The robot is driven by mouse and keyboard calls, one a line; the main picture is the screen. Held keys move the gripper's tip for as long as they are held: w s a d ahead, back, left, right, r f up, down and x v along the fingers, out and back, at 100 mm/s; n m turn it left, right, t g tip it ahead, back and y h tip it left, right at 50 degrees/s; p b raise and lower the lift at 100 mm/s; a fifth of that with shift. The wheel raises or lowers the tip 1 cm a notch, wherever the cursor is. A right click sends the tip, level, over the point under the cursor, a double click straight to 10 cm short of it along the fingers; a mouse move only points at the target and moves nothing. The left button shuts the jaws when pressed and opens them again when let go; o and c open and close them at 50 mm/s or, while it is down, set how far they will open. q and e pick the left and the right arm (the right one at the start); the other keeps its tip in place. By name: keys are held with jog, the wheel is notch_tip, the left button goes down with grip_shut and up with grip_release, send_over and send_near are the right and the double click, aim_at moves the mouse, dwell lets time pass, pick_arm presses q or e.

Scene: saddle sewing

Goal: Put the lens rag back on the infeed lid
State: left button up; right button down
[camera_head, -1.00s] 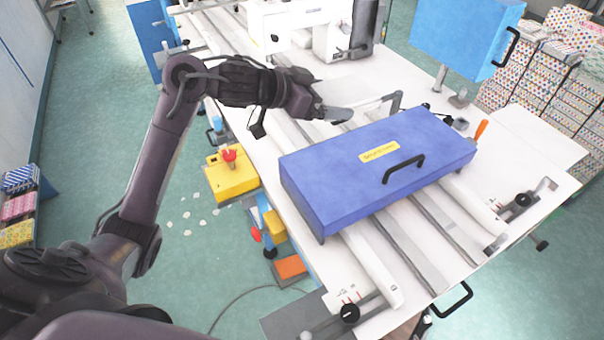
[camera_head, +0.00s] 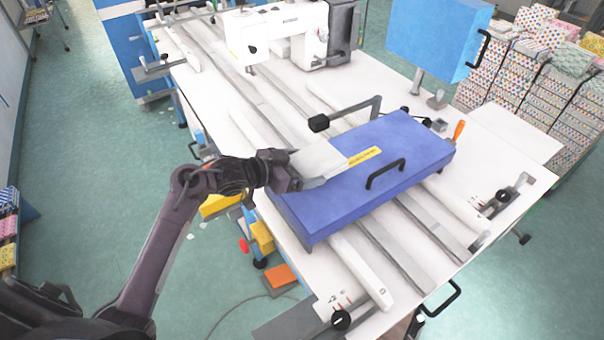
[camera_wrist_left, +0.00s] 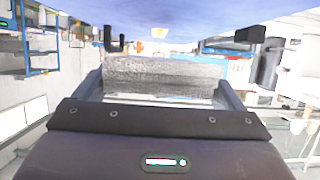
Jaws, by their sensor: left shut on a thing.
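The infeed lid (camera_head: 340,200) is a long blue cover with a yellow label and a black handle, shut over the rails on the white table. My left gripper (camera_head: 308,183) is over the lid's left end, by its back edge. It is shut on the lens rag, a pale grey cloth (camera_head: 318,160) that shows beside the fingers, above the lid's back edge. In the left wrist view the grey, rough-textured rag (camera_wrist_left: 160,75) spans the space between the fingers. I cannot tell whether the rag touches the lid. My right gripper is not in view.
A black-tipped bracket arm (camera_head: 345,112) stands just behind the lid. The white sewing head (camera_head: 285,35) and a blue box on a post (camera_head: 440,40) are farther back. An orange-handled tool (camera_head: 458,131) is at the lid's right end. The lid's top around the handle is clear.

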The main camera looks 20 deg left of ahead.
pick_arm(q)
notch_tip(320, 180, down, 3)
jog(key=shift+f, duration=0.1)
jog(key=shift+f, duration=0.6)
jog(key=o, duration=0.8)
jog(key=shift+c, duration=0.2)
jog(key=shift+r, duration=0.15)
